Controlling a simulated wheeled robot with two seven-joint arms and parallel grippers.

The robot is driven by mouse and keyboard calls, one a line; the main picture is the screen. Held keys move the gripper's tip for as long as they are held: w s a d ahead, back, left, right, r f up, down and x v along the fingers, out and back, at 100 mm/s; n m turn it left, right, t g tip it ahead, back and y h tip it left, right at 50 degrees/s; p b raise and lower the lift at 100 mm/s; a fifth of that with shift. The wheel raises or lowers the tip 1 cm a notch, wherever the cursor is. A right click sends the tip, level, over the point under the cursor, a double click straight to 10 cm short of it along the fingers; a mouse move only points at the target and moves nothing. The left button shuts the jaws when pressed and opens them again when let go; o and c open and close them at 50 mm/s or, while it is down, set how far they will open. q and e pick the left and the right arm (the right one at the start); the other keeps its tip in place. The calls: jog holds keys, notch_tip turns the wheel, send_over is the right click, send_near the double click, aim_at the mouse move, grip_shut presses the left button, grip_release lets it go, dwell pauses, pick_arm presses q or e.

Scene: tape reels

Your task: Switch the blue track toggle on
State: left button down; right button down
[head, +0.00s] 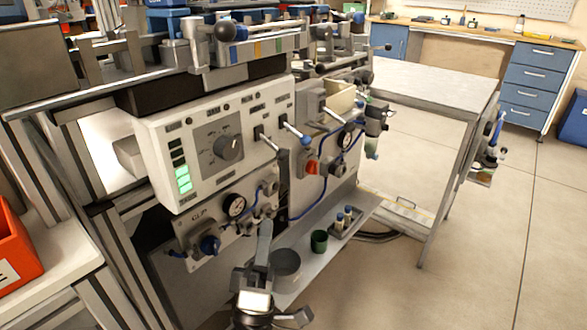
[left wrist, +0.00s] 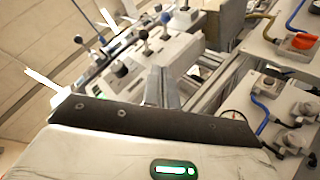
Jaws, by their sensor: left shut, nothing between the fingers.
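The white control panel (head: 150,140) stands at the left middle of the head view, with a dark dial (head: 228,148) and a lit green indicator. The blue-tipped toggle (head: 304,139) is on the panel's right side, its lever slanting down and right. A grey-tipped toggle (head: 281,152) sits just left of it. My left gripper (head: 265,226) is shut and empty, pointing up below the panel and apart from both toggles. My right gripper is out of view.
A gauge (head: 234,206) and blue hoses sit below the panel. A red knob (head: 312,167) is right of it. A low shelf with a green cup (head: 319,241) lies below. A red-orange bin (head: 14,245) is at the left; open floor lies at the right.

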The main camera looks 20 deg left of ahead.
pick_arm(q)
jog(key=p, duration=0.2)
send_near(298, 135)
notch_tip(298, 135, up, 2)
jog(key=a, duration=0.3)
jog(key=w+d+r, duration=0.2)
jog(key=w, duration=0.1)
jog(key=shift+w+d, duration=0.1)
jog(key=shift+d, duration=0.2)
